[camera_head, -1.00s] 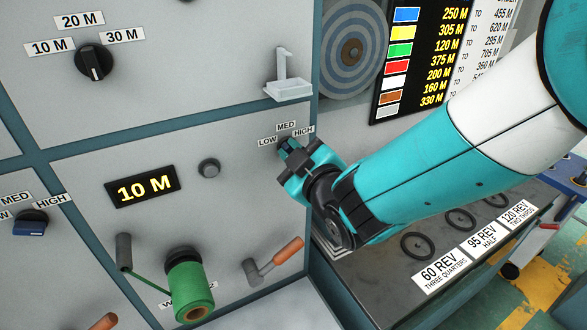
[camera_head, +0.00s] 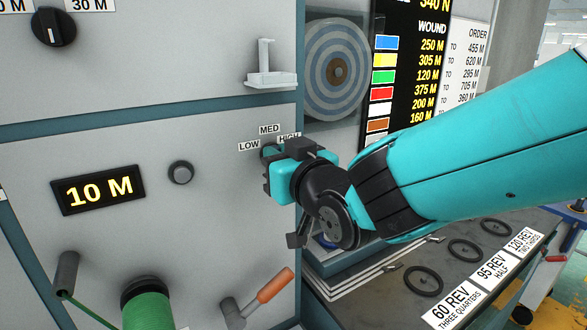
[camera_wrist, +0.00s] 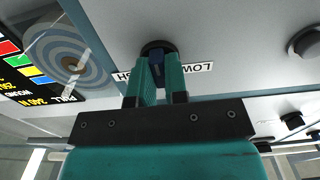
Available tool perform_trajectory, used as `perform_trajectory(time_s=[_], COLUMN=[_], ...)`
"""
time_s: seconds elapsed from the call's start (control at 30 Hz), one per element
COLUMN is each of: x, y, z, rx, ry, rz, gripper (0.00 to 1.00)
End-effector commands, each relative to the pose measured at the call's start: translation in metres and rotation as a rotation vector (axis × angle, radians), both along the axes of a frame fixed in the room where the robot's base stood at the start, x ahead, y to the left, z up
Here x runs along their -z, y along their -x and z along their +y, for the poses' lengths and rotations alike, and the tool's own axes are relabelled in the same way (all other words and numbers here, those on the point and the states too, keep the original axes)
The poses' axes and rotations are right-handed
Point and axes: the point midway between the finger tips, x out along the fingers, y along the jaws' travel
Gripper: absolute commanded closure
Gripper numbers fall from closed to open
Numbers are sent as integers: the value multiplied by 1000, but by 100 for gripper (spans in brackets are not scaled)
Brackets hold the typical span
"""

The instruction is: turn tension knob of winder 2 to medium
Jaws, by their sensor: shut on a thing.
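The tension knob with LOW, MED and HIGH labels (camera_head: 269,130) is on the grey panel. In the head view my gripper (camera_head: 272,160) covers most of it. In the wrist view the knob (camera_wrist: 157,64) is dark blue on a black round base, between my two teal fingers. My gripper (camera_wrist: 160,82) is shut on the knob. The wrist view looks upside down, with the LOW and HIGH labels on either side of the knob. The knob's exact pointing direction is hard to tell.
A 10 M display (camera_head: 98,190) and a round button (camera_head: 180,173) are left of my gripper. An orange-handled lever (camera_head: 273,287) and a green tape spool (camera_head: 148,308) are below. A small white bracket (camera_head: 268,72) juts out above. A dark bench (camera_head: 455,290) with flat rings stands at right.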

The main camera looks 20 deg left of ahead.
Motion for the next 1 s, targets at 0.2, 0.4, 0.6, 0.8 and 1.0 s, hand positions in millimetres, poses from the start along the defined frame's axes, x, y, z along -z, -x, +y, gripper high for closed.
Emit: perform_trajectory(time_s=[0.2, 0.4, 0.6, 0.8, 1.0], x=[0, 0, -1, 0, 0], y=[0, 0, 0, 0, 5], z=[0, 0, 0, 0, -6], rx=[0, 0, 0, 0, 0], ry=[-12, -12, -11, -11, -12], rz=[14, 14, 13, 13, 12], gripper=[100, 100, 63, 61, 61])
